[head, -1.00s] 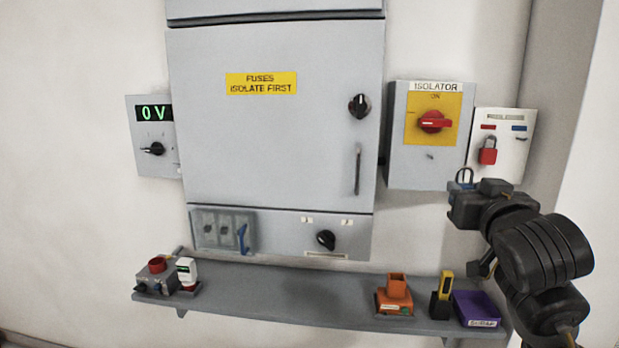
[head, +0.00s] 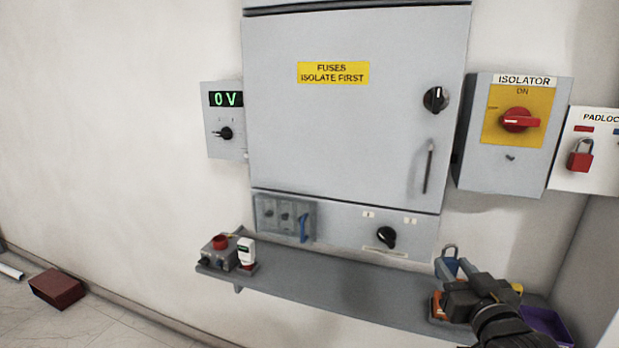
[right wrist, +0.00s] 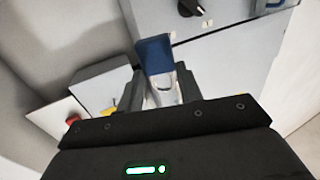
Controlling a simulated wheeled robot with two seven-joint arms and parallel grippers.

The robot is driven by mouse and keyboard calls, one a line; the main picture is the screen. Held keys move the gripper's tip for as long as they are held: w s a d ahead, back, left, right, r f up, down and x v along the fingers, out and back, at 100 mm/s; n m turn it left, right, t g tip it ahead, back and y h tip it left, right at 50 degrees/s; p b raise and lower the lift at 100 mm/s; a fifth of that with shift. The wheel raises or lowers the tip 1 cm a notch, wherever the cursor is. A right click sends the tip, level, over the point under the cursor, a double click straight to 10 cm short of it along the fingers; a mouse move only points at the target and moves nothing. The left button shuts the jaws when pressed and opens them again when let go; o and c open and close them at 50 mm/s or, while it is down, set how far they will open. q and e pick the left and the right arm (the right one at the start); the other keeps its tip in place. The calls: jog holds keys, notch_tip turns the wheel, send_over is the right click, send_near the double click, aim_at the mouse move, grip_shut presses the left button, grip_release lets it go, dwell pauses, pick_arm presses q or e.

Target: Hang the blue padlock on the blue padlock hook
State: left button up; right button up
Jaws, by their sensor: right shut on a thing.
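The blue padlock (head: 446,268) is in my right gripper (head: 462,284), its grey shackle upward, in front of the right part of the shelf. In the right wrist view the blue padlock (right wrist: 153,55) shows between the fingers (right wrist: 160,92), which are shut on it. The white padlock board (head: 585,178) is at the right edge, cut off by the frame. A red padlock (head: 579,160) hangs there under a red mark. Only a sliver of a blue mark (head: 616,132) shows; the blue hook cannot be made out. My left gripper is not in view.
The grey isolator box (head: 474,150) with a red handle stands left of the board. The grey shelf (head: 330,283) carries a red-button box (head: 218,256), an orange block (head: 437,308) partly hidden by my gripper, and a purple tray (head: 548,325). The shelf's middle is clear.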

jog(key=s+a+f, duration=0.2)
jog(key=s+f, duration=0.1)
jog(key=f, duration=0.3)
jog(key=s+a+f, duration=0.3)
jog(key=f, duration=0.3)
jog(key=shift+s, duration=0.2)
jog(key=shift+f, duration=0.1)
